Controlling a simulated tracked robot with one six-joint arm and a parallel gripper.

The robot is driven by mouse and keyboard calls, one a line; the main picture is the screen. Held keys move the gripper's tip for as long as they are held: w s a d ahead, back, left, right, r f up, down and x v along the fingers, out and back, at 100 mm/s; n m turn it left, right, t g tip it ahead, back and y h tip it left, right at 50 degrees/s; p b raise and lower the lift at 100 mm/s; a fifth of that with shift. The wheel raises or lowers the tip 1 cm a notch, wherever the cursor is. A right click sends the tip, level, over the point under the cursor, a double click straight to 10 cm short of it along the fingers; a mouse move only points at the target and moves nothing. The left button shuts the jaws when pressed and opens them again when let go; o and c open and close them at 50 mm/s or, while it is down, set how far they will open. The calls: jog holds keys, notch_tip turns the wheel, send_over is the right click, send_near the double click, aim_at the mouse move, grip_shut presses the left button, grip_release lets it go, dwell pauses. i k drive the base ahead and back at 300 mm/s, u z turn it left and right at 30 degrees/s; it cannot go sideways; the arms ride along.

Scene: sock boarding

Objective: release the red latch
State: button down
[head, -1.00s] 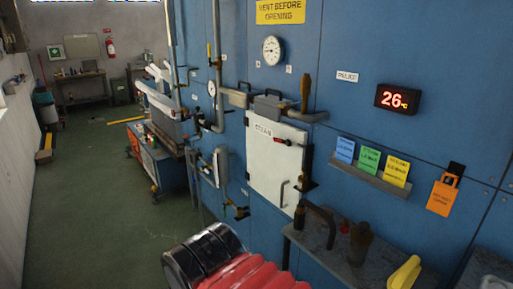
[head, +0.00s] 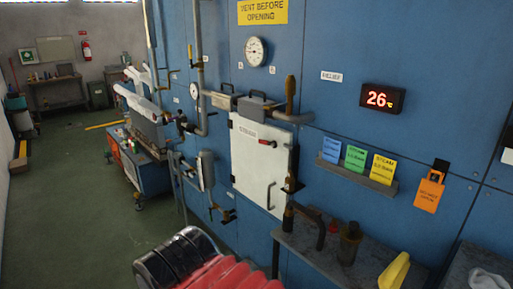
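The red latch (head: 267,142) is a small red handle with a dark end, lying about level on the upper part of the white steam door (head: 248,165). The door looks closed, flush in the blue wall, with a grey bar handle (head: 270,195) lower down. The red and black ribbed part at the bottom of the head view is my arm, apart from the door and in front of it. My gripper does not show, so what it holds is hidden.
A grey bench (head: 310,250) with a dark bottle (head: 349,243) and a yellow item (head: 394,271) stands right of the door's foot. Pipes (head: 201,70) and a blue cart (head: 147,170) are to the left. The green floor (head: 90,210) is open further left.

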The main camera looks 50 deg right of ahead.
aim_at(267, 143)
jog(key=i, duration=0.9)
jog(key=u, duration=0.05)
